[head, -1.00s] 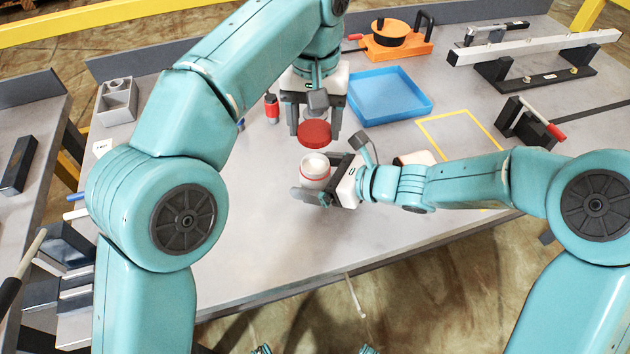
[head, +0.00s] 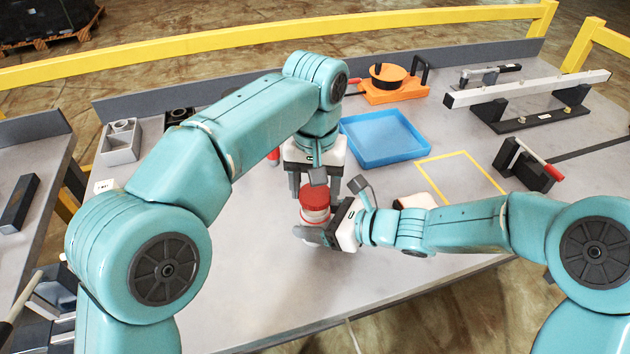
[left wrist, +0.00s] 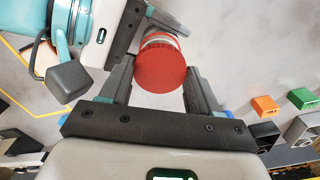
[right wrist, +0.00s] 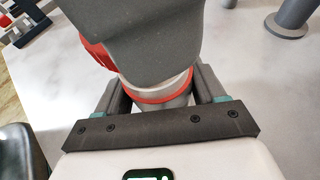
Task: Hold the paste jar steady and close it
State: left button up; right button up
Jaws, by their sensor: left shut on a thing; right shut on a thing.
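The paste jar (head: 316,216) is a white jar with a red band, upright in the middle of the head view. My right gripper (head: 318,230) is shut around it from the right, and it also shows in the right wrist view (right wrist: 178,100). The round red lid (head: 314,193) is directly above the jar mouth, and its top faces the left wrist camera (left wrist: 160,66). My left gripper (head: 315,187) points down from above, shut on the lid. Lid and jar look in line, but whether the lid is fully seated cannot be told. A grey part hides much of the jar in the right wrist view.
A blue tray (head: 352,151) and an orange fixture (head: 395,94) stand behind. A yellow square outline (head: 460,153) and a red-handled clamp (head: 524,172) are to the right. A grey block holder (head: 121,147) is at the back left. The front table area is clear.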

aim_at(317, 194)
pick_arm(q)
jog(key=shift+f, duration=0.2)
dwell(0.4)
jog(key=shift+f, duration=0.8)
jog(key=shift+f, duration=0.5)
jog(key=shift+a+f, duration=0.1)
jog(key=shift+f, duration=0.35)
jog(key=shift+w+f, duration=0.1)
jog(key=shift+c, duration=1.4)
jog(key=o, duration=1.3)
jog(key=shift+d+r, duration=0.2)
jog(key=shift+d, duration=0.05)
